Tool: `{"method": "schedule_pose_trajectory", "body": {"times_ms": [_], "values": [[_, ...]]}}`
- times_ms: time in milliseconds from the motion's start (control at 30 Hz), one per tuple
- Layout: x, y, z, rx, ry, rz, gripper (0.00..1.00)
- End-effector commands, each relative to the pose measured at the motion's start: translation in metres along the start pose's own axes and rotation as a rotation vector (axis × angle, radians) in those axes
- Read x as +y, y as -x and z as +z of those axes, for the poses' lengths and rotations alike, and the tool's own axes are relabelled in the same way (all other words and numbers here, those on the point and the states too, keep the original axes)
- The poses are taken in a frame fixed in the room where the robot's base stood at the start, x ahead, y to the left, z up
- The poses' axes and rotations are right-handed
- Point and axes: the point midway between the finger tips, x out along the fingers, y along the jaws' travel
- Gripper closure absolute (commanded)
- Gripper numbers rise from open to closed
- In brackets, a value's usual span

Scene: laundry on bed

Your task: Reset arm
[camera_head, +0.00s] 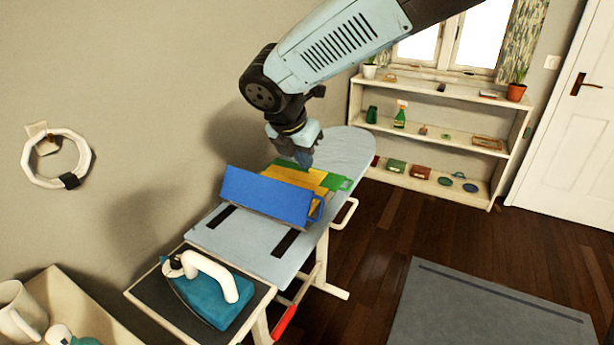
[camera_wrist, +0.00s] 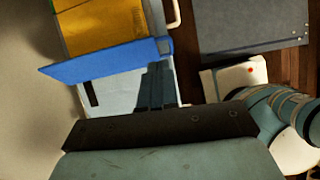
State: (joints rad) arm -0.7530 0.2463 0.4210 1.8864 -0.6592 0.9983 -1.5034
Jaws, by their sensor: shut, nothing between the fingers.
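My gripper (camera_head: 304,158) is at the end of the arm, which reaches in from the top right of the head view. It points down over the ironing board (camera_head: 240,243), just behind a blue panel (camera_head: 266,195). A yellow piece (camera_head: 296,178) and a green piece (camera_head: 341,182) lie on the board behind the panel. In the wrist view the gripper's fingers (camera_wrist: 157,88) are together and hold nothing. The blue panel (camera_wrist: 105,63) and yellow piece (camera_wrist: 103,25) are ahead of them. I cannot tell whether the fingertips touch anything.
A teal iron (camera_head: 207,295) with a white handle rests on the board's near end. A white shelf (camera_head: 445,133) with small items stands at the back. A grey mat (camera_head: 480,312) lies on the dark wooden floor. A white ring (camera_head: 88,158) hangs on the wall.

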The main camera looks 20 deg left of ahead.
Motion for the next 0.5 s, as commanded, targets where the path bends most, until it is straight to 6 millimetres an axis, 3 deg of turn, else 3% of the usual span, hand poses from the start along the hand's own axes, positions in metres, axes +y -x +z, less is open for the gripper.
{"method": "schedule_pose_trajectory", "body": {"times_ms": [200, 500], "values": [[-0.001, 0.039, 0.011, -0.001, -0.004, 0.001, 1.00], [-0.001, 0.065, 0.019, 0.000, -0.005, -0.003, 1.00]]}}
